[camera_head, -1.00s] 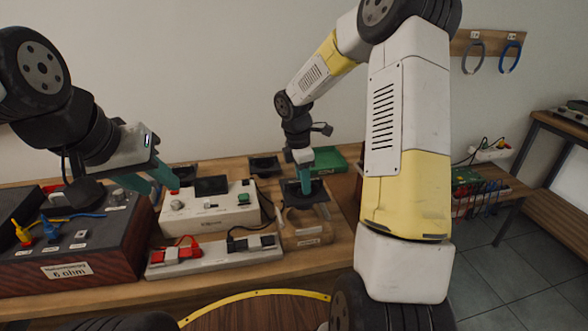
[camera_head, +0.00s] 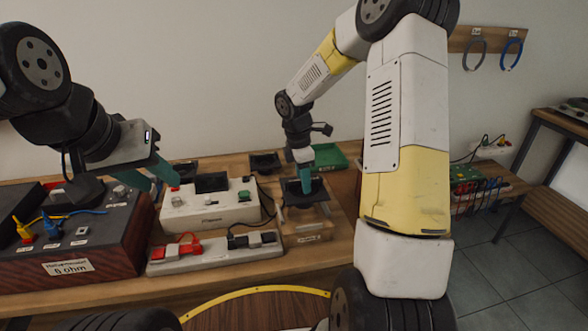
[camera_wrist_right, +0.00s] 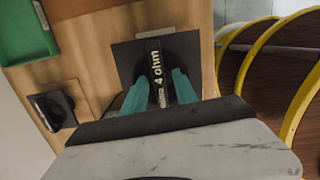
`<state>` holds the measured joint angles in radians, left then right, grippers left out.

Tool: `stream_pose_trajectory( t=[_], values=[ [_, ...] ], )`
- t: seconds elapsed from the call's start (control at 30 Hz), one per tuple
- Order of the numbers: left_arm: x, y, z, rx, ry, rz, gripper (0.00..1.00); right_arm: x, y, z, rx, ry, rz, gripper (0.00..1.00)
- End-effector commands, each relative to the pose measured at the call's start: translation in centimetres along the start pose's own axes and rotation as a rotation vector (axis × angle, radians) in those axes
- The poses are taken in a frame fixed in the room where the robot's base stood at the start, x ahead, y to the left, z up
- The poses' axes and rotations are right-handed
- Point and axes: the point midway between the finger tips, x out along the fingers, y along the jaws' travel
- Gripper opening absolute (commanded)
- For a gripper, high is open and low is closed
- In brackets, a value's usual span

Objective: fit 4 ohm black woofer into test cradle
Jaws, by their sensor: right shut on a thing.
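The black woofer (camera_head: 304,193) is a square black plate with a round middle; the right wrist view shows it too (camera_wrist_right: 128,60), with "4 ohm" on the bar across it. My right gripper (camera_head: 304,172) points down with its green fingers shut on that bar. The woofer is at the top of the wooden test cradle (camera_head: 307,229); I cannot tell whether it is fully seated. The cradle's opening is mostly hidden under it. My left gripper (camera_head: 152,182) is open and empty, its green fingers apart, left of the white amplifier box.
The white box (camera_head: 208,212) and a strip with red and black clips (camera_head: 214,252) stand left of the cradle. A "6 ohm" box (camera_head: 70,268) is at far left. Another black speaker (camera_head: 265,163) and a green tray (camera_head: 328,157) lie behind.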

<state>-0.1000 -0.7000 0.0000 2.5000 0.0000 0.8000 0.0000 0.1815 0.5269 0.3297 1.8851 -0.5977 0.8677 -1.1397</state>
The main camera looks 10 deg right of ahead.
Motion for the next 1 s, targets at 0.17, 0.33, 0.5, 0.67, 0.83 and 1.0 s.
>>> stream_pose_trajectory(
  t=[0.17, 0.33, 0.5, 0.67, 0.83, 1.0],
  values=[
    [0.0, 0.0, 0.0, 0.0, 0.0, 0.0, 0.36, 0.5, 0.1, -0.1, 0.0, 0.0, 0.001, 0.0],
    [0.0, 0.0, 0.0, 0.0, 0.0, 0.0, 0.36, 1.0, 0.1, -0.2, 0.001, 0.0, 0.002, 0.0],
    [0.0, 0.0, 0.0, 0.0, 0.0, 0.0, 0.36, 1.5, 0.0, -0.2, 0.0, 0.0, 0.002, 0.0],
    [0.0, 0.0, 0.0, 0.0, 0.0, 0.0, 0.36, 2.0, 0.0, -0.3, -0.001, 0.0, 0.001, 0.0],
    [0.0, 0.0, 0.0, 0.0, 0.0, 0.0, 0.36, 2.5, 0.1, -0.3, -0.001, 0.0, 0.002, 0.0],
    [0.0, 0.0, 0.0, 0.0, 0.0, 0.0, 0.36, 3.0, 0.0, -0.4, 0.0, 0.0, 0.001, 0.0]
  ],
)
